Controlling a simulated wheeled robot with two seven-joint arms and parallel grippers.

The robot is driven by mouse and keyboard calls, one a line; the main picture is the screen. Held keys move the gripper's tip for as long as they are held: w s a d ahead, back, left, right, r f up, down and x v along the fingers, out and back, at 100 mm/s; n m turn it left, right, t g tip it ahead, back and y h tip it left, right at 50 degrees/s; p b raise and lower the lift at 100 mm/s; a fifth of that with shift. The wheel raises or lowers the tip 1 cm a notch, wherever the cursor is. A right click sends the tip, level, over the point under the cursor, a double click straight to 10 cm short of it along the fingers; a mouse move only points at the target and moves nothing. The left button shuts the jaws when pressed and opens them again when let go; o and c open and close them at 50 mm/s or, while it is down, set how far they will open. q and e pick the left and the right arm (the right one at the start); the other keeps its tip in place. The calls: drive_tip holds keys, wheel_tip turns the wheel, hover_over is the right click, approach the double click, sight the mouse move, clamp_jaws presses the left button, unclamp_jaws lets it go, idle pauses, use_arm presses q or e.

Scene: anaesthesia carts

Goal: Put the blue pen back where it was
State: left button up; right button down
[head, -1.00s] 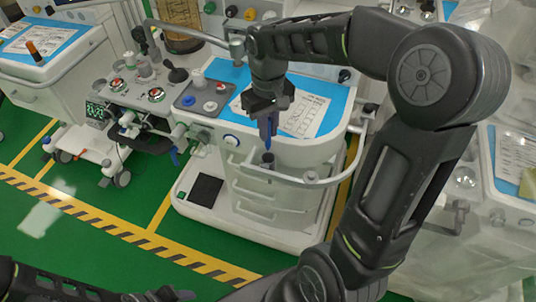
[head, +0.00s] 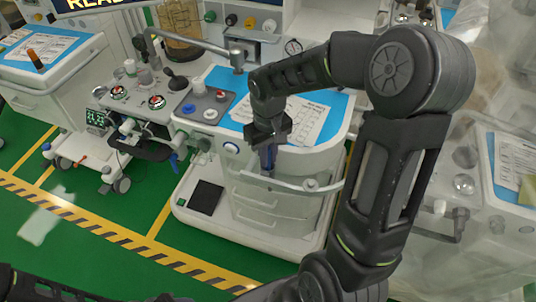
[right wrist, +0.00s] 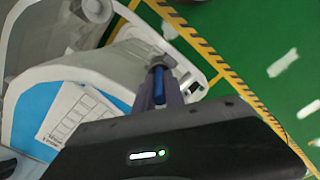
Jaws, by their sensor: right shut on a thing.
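My right gripper (head: 268,146) is shut on the blue pen (head: 267,159), which points down at the front edge of the middle cart (head: 300,165). The pen also shows in the right wrist view (right wrist: 159,88). Its far end meets a small dark holder (right wrist: 158,67) by the cart's rail; I cannot tell how deep it sits in it. In the head view the holder is mostly hidden behind the gripper and pen. My left gripper does not show; only dark parts of my left arm are at the bottom left.
A white rail (head: 310,186) curves around the cart front. On the cart top lie a blue mat (head: 225,76) and a printed sheet (head: 305,122); a grey tray with knobs (head: 205,106) is at left. Another cart (head: 40,80) stands at far left. Green floor is free in front.

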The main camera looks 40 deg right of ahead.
drive_tip(key=shift+f, duration=0.2)
drive_tip(key=c, duration=1.7)
unclamp_jaws()
drive_tip(key=shift+r, duration=0.1)
wheel_tip(320, 180, up, 12)
drive_tip(key=shift+r, duration=0.15)
